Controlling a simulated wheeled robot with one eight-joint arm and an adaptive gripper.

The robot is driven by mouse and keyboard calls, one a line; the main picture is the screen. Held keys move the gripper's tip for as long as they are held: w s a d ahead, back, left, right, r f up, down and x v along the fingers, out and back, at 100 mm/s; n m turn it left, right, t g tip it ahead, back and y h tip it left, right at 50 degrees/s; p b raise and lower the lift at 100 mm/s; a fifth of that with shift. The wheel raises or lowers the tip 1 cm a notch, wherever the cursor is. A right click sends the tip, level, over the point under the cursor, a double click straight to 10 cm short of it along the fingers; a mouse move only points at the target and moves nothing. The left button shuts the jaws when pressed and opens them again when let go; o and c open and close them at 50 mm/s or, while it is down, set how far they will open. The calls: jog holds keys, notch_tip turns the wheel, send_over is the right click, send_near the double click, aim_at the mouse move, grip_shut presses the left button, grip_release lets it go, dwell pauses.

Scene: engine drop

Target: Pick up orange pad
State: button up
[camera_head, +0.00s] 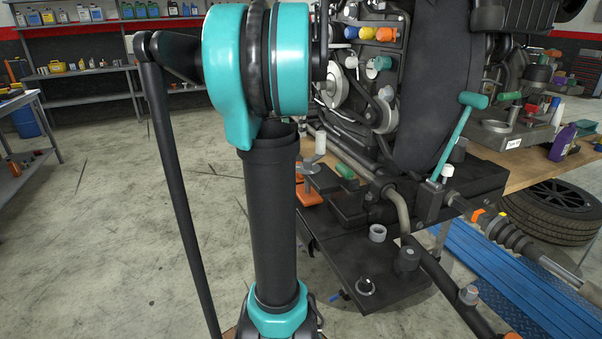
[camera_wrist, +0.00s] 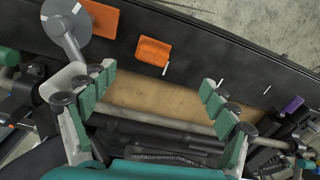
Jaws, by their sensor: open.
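An orange pad (camera_wrist: 154,52), a small rectangular block with a raised rim, lies on a dark surface in the upper middle of the wrist view. A second orange piece (camera_wrist: 102,17) sits to its upper left, partly behind a grey disc on a stem. In the head view an orange piece (camera_head: 308,196) shows right of my arm; I cannot tell which of the two it is. My gripper (camera_wrist: 158,80) is open and empty, its two green-padded fingers spread below the nearer pad in the wrist picture, apart from it. In the head view its fingers are hidden.
The grey disc and stem (camera_wrist: 72,18) stand close to my left finger in the wrist view. An engine (camera_head: 370,80) with pipes and a dark tray (camera_head: 360,260) is right of my arm. A teal hammer (camera_head: 460,130) stands further right. Floor at left is open.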

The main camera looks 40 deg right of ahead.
jog(key=shift+m, duration=0.8)
jog(key=d+f, duration=0.1)
jog(key=f, duration=0.5)
jog(key=s+d+f, duration=0.1)
jog(key=f, duration=0.2)
jog(key=shift+s+d+f, duration=0.1)
jog(key=shift+d, duration=0.2)
jog(key=shift+a+f, duration=0.15)
jog(key=shift+f, duration=1.25)
jog(key=shift+a+f, duration=0.15)
jog(key=shift+f, duration=1.2)
jog(key=c, duration=1.2)
